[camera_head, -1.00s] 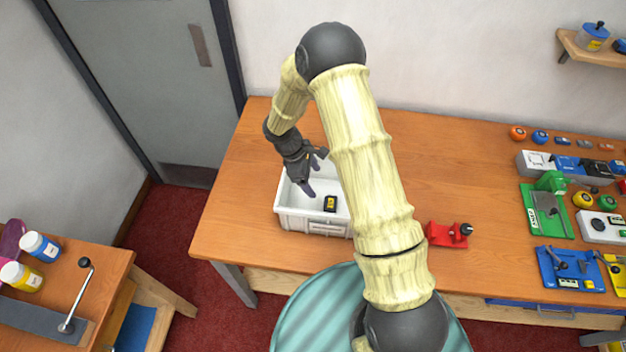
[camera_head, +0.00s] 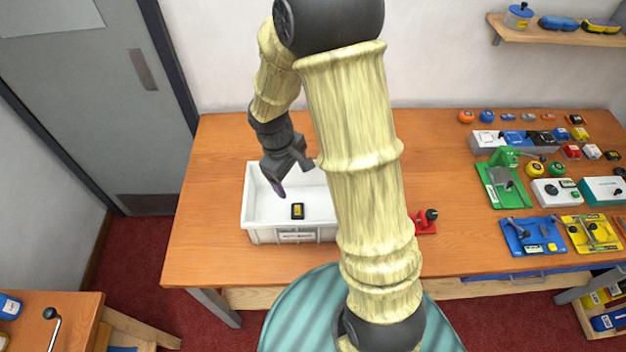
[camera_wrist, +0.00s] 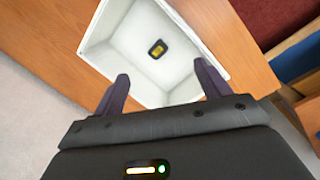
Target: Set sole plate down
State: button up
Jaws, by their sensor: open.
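A small black block with a yellow top, which looks like the sole plate (camera_head: 297,211), lies flat on the floor of a white bin (camera_head: 262,236). In the wrist view the plate (camera_wrist: 157,48) rests inside the bin (camera_wrist: 99,52), apart from the walls. My gripper (camera_head: 280,189) is above the left part of the bin, up and to the left of the plate in the head view. In the wrist view its two dark fingers (camera_wrist: 160,86) are spread wide with nothing between them. Part of the bin's right side is hidden behind my arm.
The wooden bench (camera_head: 200,215) is clear left of the bin. A red tool (camera_head: 424,222) stands right of it, partly behind my arm. Green (camera_head: 500,185), blue (camera_head: 533,237) and yellow (camera_head: 590,234) fixtures and several small items fill the right end. A wall shelf (camera_head: 560,36) hangs above.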

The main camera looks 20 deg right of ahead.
jog(key=s+d+r+m+t+y, duration=0.1)
jog(key=s+d+r+m+t, duration=0.1)
jog(key=s+r+m, duration=0.5)
jog(key=shift+s+d+r+t+y, duration=0.25)
jog(key=shift+s+r+t+y, duration=0.2)
jog(key=shift+s, duration=0.55)
jog(key=shift+f, duration=0.1)
jog(key=shift+s+b+x, duration=0.2)
jog(key=shift+b+x, duration=0.7)
jog(key=shift+b, duration=0.05)
